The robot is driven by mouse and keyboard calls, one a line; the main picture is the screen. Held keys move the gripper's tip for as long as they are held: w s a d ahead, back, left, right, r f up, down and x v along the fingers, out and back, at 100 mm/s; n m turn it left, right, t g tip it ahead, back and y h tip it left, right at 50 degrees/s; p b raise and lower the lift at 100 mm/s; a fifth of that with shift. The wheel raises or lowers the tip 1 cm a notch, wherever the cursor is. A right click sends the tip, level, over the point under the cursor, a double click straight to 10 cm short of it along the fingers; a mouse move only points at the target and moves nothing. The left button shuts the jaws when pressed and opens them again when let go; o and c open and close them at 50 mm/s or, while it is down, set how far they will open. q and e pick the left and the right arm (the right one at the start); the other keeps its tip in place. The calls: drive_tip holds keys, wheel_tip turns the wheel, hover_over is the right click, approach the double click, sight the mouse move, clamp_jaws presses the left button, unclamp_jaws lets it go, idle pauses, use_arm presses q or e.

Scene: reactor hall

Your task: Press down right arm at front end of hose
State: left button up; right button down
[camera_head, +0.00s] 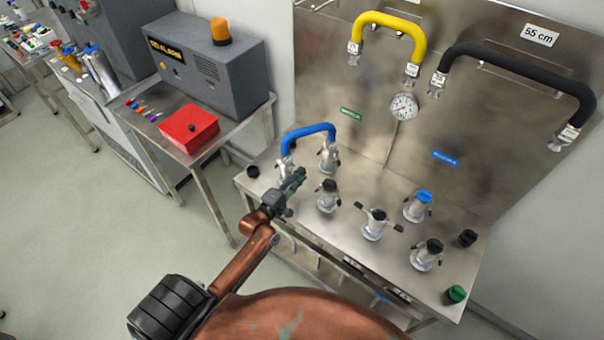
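The blue hose (308,130) arches between two silver couplings on the left part of the steel bench. Its front end coupling (286,168) is the left, nearer one; its rear end coupling (329,157) stands behind to the right. My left gripper (296,182) is at the front coupling, just in front and to its right, and overlaps its lower part. The right lever arm of the front coupling is hidden behind the gripper or too small to make out. Whether the fingers touch it, or are apart, I cannot tell. My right gripper is out of view.
Several capped couplings, one with a blue cap (424,197), stand to the right on the steel bench (300,225). A yellow hose (390,20) and a black hose (520,68) hang on the back panel. A red box (189,128) lies on the left table.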

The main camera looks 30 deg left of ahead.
use_arm(q)
drive_tip(key=shift+w, duration=0.95)
drive_tip(key=shift+d, duration=0.1)
clamp_jaws()
